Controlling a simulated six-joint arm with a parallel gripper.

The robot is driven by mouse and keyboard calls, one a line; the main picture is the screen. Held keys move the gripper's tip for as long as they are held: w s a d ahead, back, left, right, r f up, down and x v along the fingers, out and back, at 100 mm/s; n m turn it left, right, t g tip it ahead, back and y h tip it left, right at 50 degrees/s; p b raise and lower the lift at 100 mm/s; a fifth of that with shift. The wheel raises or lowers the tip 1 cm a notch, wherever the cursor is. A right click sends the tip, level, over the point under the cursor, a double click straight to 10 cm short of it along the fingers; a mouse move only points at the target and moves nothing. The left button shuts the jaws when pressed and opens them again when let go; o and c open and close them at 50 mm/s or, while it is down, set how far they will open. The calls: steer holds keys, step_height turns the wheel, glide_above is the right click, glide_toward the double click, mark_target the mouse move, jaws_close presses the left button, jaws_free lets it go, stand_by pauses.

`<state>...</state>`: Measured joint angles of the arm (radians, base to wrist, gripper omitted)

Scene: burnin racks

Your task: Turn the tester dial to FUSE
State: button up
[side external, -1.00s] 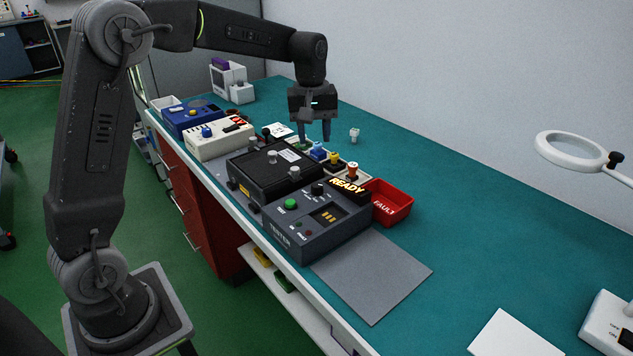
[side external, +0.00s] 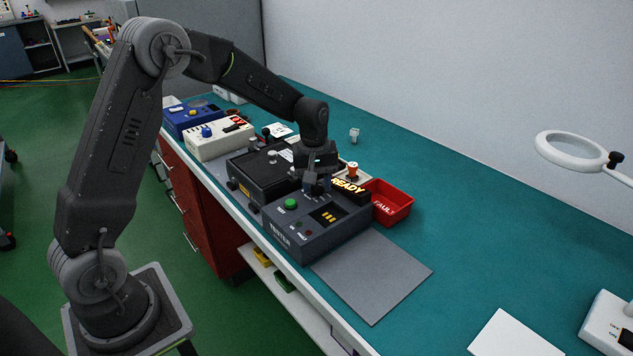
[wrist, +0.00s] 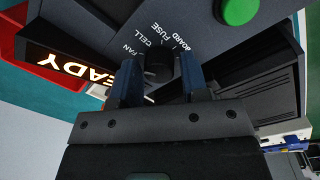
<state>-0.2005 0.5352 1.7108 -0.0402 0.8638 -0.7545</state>
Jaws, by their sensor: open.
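The dark grey tester (side external: 292,240) stands on the bench with a green button (side external: 291,203) and a lit READY display (side external: 349,190). Its black dial (wrist: 158,62) shows in the wrist view, with the labels FAN, CELL, FUSE and BOARD around it. My gripper (wrist: 158,82) is open, with one finger on each side of the dial; I cannot tell whether they touch it. The dial's pointer direction is not clear. In the side view my gripper (side external: 316,185) is low over the tester's back part and hides the dial.
A red FAULT bin (side external: 388,203) stands right behind the tester. A black box with knobs (side external: 250,178) is to its left, then a cream unit (side external: 215,144) and a blue unit (side external: 190,122). A grey mat (side external: 372,275) lies clear to the right.

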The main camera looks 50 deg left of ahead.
steer(key=c, duration=0.6)
steer(key=shift+c, duration=0.2)
steer(key=shift+m, duration=0.4)
steer(key=m, duration=0.2)
steer(key=shift+m, duration=0.4)
steer(key=m, duration=0.4)
steer(key=shift+w+m, duration=0.1)
steer(key=shift+m, duration=0.2)
steer(key=m, duration=0.3)
steer(key=shift+m, duration=0.3)
steer(key=shift+m+g, duration=0.3)
steer(key=shift+m, duration=1.6)
